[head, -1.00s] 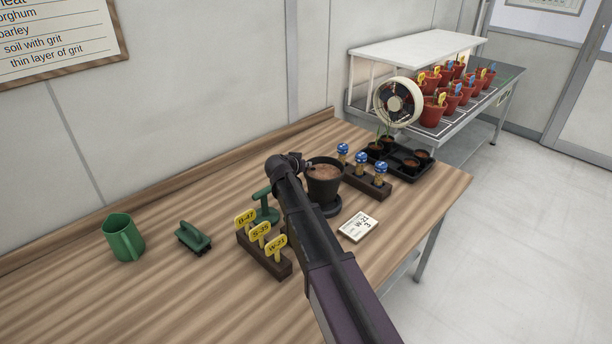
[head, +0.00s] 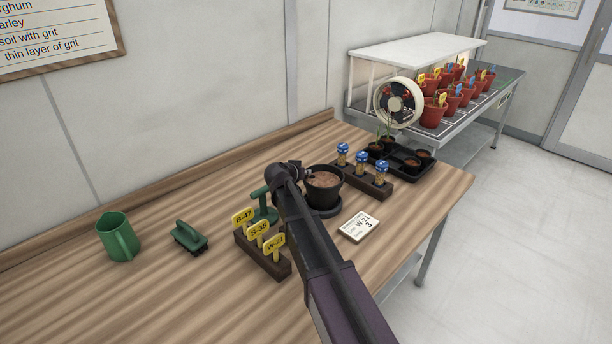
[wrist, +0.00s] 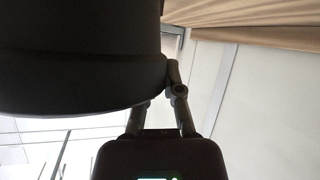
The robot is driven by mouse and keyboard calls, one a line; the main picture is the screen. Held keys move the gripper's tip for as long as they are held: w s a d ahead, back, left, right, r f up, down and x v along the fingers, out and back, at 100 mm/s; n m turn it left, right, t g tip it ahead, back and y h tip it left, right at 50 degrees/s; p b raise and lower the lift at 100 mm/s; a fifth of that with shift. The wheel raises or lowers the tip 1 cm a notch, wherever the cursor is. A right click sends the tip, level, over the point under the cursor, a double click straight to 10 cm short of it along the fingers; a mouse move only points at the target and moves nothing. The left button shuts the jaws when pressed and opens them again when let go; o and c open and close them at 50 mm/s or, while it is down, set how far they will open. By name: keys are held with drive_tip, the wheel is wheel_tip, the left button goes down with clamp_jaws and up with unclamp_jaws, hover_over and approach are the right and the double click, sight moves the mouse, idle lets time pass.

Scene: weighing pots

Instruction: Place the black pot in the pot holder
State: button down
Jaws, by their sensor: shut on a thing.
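The black pot (head: 327,190), filled with brown soil, is upright near the middle of the table in the head view. My gripper (head: 306,174) is shut on the pot's rim on its left side. In the wrist view the pot (wrist: 80,65) fills the upper left, beside my gripper's fingers (wrist: 174,85). A dark round base (head: 331,211), seemingly the pot holder, shows directly under the pot. My arm hides part of the base and the pot's left side. I cannot tell whether the pot touches the base.
A dark rack (head: 374,187) with blue-capped vials stands close to the right of the pot. A white label card (head: 358,226) lies in front. A tag block (head: 262,254), green-handled tool (head: 262,205), brush (head: 189,238) and green mug (head: 118,237) are left. A seedling tray (head: 404,162) is behind.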

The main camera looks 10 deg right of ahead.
idle(0.3)
drive_tip(key=c, duration=0.8)
unclamp_jaws()
drive_tip(key=shift+r, duration=0.1)
drive_tip(key=shift+s+a+r+p, duration=0.3)
drive_tip(key=shift+s+p, duration=0.05)
drive_tip(key=shift+s, duration=0.05)
drive_tip(key=p+v, duration=0.5)
drive_tip(key=v, duration=0.6)
drive_tip(key=shift+f, duration=0.1)
